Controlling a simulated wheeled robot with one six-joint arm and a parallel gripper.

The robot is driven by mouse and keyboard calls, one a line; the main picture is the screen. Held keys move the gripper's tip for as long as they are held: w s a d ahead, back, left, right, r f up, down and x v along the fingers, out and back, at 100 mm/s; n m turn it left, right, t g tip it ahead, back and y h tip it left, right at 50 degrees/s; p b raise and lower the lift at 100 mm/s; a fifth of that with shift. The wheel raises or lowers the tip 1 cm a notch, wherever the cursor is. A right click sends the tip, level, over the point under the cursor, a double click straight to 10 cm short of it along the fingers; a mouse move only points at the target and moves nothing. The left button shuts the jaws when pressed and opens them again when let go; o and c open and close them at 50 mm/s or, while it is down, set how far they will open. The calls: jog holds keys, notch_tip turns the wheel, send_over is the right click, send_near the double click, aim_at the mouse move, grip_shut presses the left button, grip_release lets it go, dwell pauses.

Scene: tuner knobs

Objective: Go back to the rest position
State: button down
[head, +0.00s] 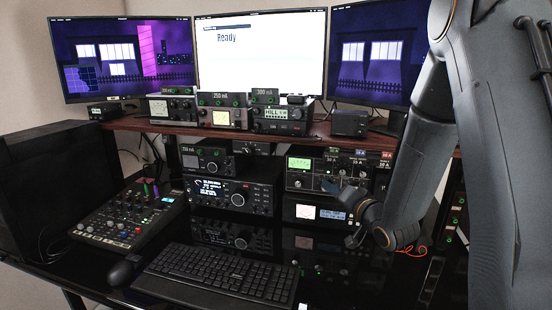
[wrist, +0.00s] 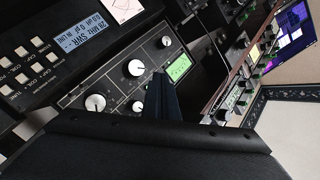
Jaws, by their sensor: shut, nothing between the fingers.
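My gripper (head: 334,187) is in front of the tuner unit (head: 299,182) on the right of the equipment stack in the head view. In the wrist view its dark fingers (wrist: 160,82) are together and hold nothing. Behind them is the tuner's dark panel, with a lit green meter (wrist: 180,67) and several pale knobs, such as the upper knob (wrist: 136,67) and the larger lower-left knob (wrist: 95,103). The fingers hide part of the panel. I cannot tell whether they touch it.
A display unit (head: 322,213) sits below the tuner. A radio (head: 235,196) stands to its left. The wooden shelf (head: 335,131) carries small meter boxes beneath three monitors. A keyboard (head: 216,275), mouse (head: 122,271) and mixer (head: 128,215) occupy the black desk. Free room lies in front of the stack.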

jog(key=s+d+f+n+g+h, duration=0.25)
jog(key=s+f+g+h, duration=0.25)
jog(key=s+f+g, duration=0.45)
jog(key=s+a+r+n+g, duration=0.1)
jog(key=s+g, duration=0.2)
jog(key=s, duration=0.9)
jog(key=s+a+n+g, duration=0.2)
jog(key=s+g, duration=0.1)
jog(key=s, duration=0.9)
jog(key=shift+a+r+g+h, duration=0.25)
jog(key=shift+r+g+h, duration=0.05)
jog(key=shift+r+g, duration=0.05)
jog(key=shift+a, duration=0.1)
